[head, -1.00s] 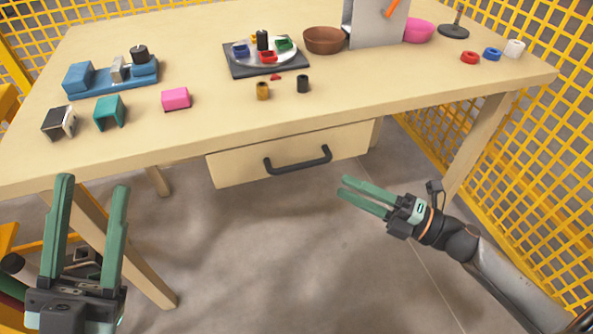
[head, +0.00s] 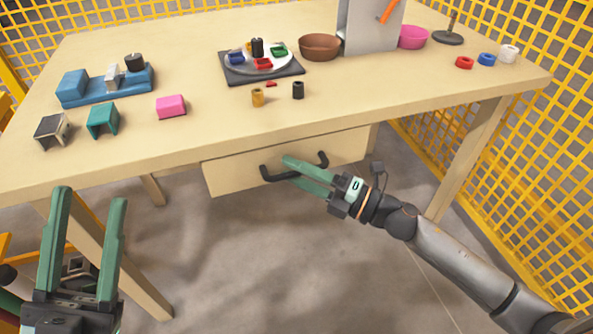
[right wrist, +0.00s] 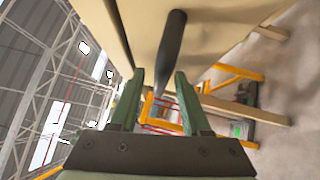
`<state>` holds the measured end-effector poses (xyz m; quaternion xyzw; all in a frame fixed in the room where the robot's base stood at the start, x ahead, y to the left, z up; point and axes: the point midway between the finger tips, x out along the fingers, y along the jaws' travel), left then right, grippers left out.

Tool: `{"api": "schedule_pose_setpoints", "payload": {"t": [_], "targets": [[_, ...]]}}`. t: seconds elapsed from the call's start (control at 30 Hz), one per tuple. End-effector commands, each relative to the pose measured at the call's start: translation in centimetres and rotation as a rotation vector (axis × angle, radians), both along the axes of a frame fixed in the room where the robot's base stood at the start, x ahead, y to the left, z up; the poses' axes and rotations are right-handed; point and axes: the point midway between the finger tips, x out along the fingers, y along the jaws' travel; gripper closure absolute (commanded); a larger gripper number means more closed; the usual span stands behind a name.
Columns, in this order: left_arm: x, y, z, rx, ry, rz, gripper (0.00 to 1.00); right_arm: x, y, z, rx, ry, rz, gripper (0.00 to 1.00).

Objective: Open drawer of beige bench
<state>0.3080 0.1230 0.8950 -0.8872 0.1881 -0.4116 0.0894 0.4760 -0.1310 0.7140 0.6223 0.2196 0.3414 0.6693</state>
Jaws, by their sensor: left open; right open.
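The beige bench (head: 330,118) has a beige drawer (head: 232,178) under its top, which looks closed. A dark bar handle (head: 274,177) is on the drawer's front. My right gripper (head: 288,172) is open at the handle, its green fingers overlapping the handle's middle in the head view. In the right wrist view the dark handle (right wrist: 171,50) runs down between the two open fingers (right wrist: 158,88). I cannot tell whether the fingers touch it. My left gripper (head: 90,195) is open and empty at the lower left, in front of the bench, away from the drawer.
The bench top holds a blue fixture (head: 105,88), a teal block (head: 102,121), a pink block (head: 171,107), a dark tray (head: 235,75) with a plate, and a brown bowl (head: 320,46). Yellow mesh fencing (head: 545,130) stands at the right. The floor below the drawer is clear.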

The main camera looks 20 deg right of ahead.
Motion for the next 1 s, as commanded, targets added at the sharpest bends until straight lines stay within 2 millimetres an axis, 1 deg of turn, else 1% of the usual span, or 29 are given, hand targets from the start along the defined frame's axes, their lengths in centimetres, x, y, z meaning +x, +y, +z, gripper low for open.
{"api": "schedule_pose_setpoints", "payload": {"t": [0.13,0.5,0.57,1.0], "targets": [[0.01,-0.01,0.0,0.0,0.0,0.0,0.5,0.0,-0.01,-0.01,0.001,0.001,0.0,0.53],[0.02,-0.01,-0.01,0.001,0.001,0.0,0.5,-0.03,-0.03,-0.01,0.001,0.001,0.0,0.94],[0.03,-0.01,-0.02,0.001,0.001,0.0,0.5,-0.02,-0.03,-0.02,0.001,0.001,0.0,1.0],[0.03,0.0,-0.03,0.002,0.001,0.0,0.5,-0.03,-0.04,-0.04,0.001,0.001,0.0,1.0]]}}
